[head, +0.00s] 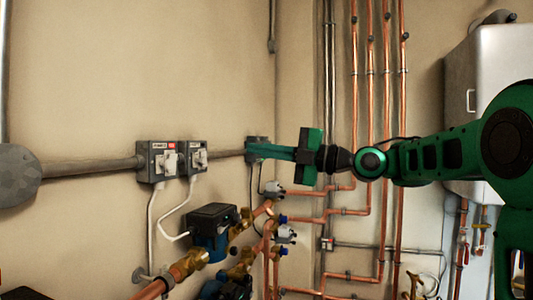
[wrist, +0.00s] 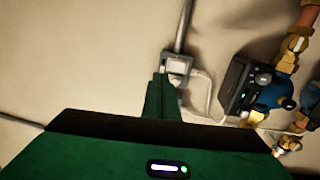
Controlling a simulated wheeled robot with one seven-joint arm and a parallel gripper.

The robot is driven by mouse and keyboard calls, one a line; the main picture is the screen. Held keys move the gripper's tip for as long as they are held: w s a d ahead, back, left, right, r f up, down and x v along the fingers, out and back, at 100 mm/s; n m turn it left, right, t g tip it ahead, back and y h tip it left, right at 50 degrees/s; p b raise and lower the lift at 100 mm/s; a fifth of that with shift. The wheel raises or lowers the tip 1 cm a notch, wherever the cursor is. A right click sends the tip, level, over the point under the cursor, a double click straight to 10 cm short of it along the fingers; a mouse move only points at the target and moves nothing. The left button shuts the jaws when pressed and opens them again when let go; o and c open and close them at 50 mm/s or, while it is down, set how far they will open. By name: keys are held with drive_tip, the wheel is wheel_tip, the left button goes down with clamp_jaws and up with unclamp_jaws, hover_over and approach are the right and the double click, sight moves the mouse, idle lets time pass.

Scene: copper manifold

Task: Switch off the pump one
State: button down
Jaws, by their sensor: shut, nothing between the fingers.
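Two grey switch boxes sit side by side on the wall in the head view: a left one (head: 157,162) with a white and red label and a right one (head: 197,157). Each has a pale rotary handle. The labels are too small to read surely, so I cannot tell which is pump one's. A third grey box (head: 262,140) is farther right, partly hidden by my gripper (head: 250,149). My gripper is shut and empty, its fingers pointing left. In the wrist view, the fingertips (wrist: 160,77) are beside a grey switch box (wrist: 177,64); contact cannot be told.
A black and blue pump (head: 210,230) with brass fittings is below the boxes; a pump also shows in the wrist view (wrist: 247,88). Copper pipes (head: 387,100) run up the wall at right. A white cabinet (head: 490,85) is behind my arm. The upper left wall is bare.

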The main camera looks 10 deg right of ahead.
drive_tip(key=shift+r+v, duration=0.2)
drive_tip(key=shift+v, duration=0.75)
drive_tip(key=shift+s, duration=0.1)
drive_tip(key=w+d+f+m+h, duration=0.2)
drive_tip(key=d+f+m+h, duration=0.2)
drive_tip(key=f+m+h, duration=0.65)
drive_tip(key=s+d+f+m+g+h, duration=0.1)
drive_tip(key=s+d+f+m, duration=0.25)
drive_tip(key=f, duration=0.35)
drive_tip(key=s+d+f+m+g+h, duration=0.1)
drive_tip(key=s+d+f+m, duration=0.15)
drive_tip(key=d+f, duration=0.4)
drive_tip(key=s+d+f+m+g+h, duration=0.1)
drive_tip(key=s+d+f+m+g, duration=0.2)
drive_tip(key=s+f+m, duration=0.3)
drive_tip(key=s+d+f+m+g+h, duration=0.1)
drive_tip(key=s+d+f+m+g, duration=0.2)
drive_tip(key=s, duration=1.1)
drive_tip(key=s+d+f+m+g+h, duration=0.1)
drive_tip(key=s+d+f+m, duration=0.3)
drive_tip(key=s+f+m, duration=0.6)
drive_tip(key=shift+s+g, duration=0.6)
drive_tip(key=shift+g, duration=0.3)
